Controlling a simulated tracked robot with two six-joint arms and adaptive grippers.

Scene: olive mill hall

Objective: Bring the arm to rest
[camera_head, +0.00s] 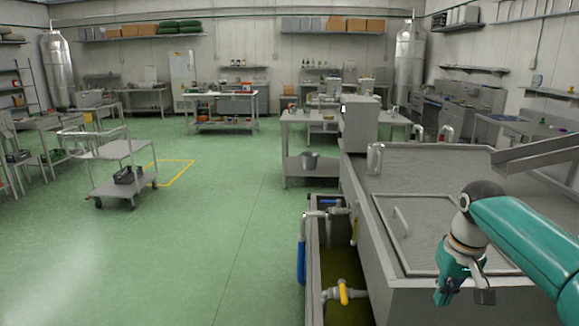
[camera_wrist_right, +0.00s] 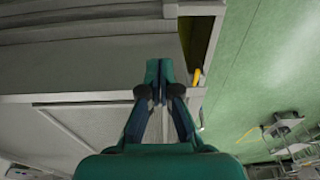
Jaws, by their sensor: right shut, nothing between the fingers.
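My right arm (camera_head: 525,245), teal with a grey wrist, comes in from the right in the head view. Its gripper (camera_head: 465,294) hangs over the grey metal machine (camera_head: 380,290) at the lower right. In the right wrist view my right gripper (camera_wrist_right: 159,72) is shut, with its fingertips together and nothing between them. The grey machine top (camera_wrist_right: 90,60) lies behind it there. My left gripper is in neither view.
A trough with dark yellow-green liquid (camera_head: 336,265) and yellow-handled valves (camera_head: 343,293) runs along the machine's left side. A lidded hatch (camera_head: 420,225) lies on its top. A wheeled cart (camera_head: 112,150) stands at the left. Green floor (camera_head: 225,210) between is clear.

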